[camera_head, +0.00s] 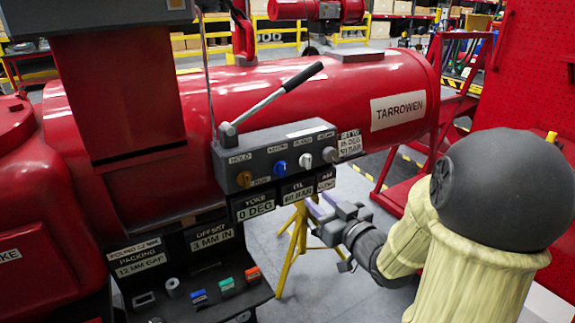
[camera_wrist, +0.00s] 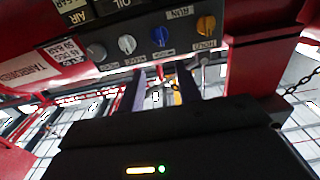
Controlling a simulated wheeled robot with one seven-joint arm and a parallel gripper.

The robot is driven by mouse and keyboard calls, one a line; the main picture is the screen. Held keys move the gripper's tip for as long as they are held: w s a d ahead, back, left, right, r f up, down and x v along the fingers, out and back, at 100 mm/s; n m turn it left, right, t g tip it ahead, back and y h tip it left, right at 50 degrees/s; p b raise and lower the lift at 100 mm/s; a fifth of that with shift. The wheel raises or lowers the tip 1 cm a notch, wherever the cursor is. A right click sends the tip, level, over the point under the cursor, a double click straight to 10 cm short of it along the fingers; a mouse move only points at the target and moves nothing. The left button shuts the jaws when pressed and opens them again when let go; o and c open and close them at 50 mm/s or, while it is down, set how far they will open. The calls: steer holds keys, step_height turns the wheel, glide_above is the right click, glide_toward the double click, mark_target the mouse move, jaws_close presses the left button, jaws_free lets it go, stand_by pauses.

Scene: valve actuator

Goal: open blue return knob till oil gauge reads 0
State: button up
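The blue knob (camera_head: 280,168) sits on the front of the grey control box, between a yellow knob (camera_head: 244,179) and a white knob (camera_head: 305,160). The blue knob also shows in the wrist view (camera_wrist: 160,37). The oil gauge (camera_head: 298,191) is a dark plate under the box; it seems to read 60 BAR, though the print is small. My gripper (camera_head: 322,207) is below and right of the knobs, apart from them. In the wrist view its two purple fingers (camera_wrist: 162,85) are spread with nothing held, and the blue knob lies beyond their tips.
A grey knob (camera_head: 330,154) is at the box's right end. A long lever (camera_head: 275,98) with a black grip rises above the box. The red cylinder (camera_head: 350,95) lies behind. A yellow stand (camera_head: 298,235) is below. A ledge (camera_head: 215,300) with small coloured items is lower left.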

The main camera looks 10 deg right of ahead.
mark_target(284, 170)
steer(key=p+x, duration=0.5)
steer(key=x, duration=1)
steer(key=shift+f, duration=0.15)
steer(key=shift+c, duration=0.4)
jaws_close()
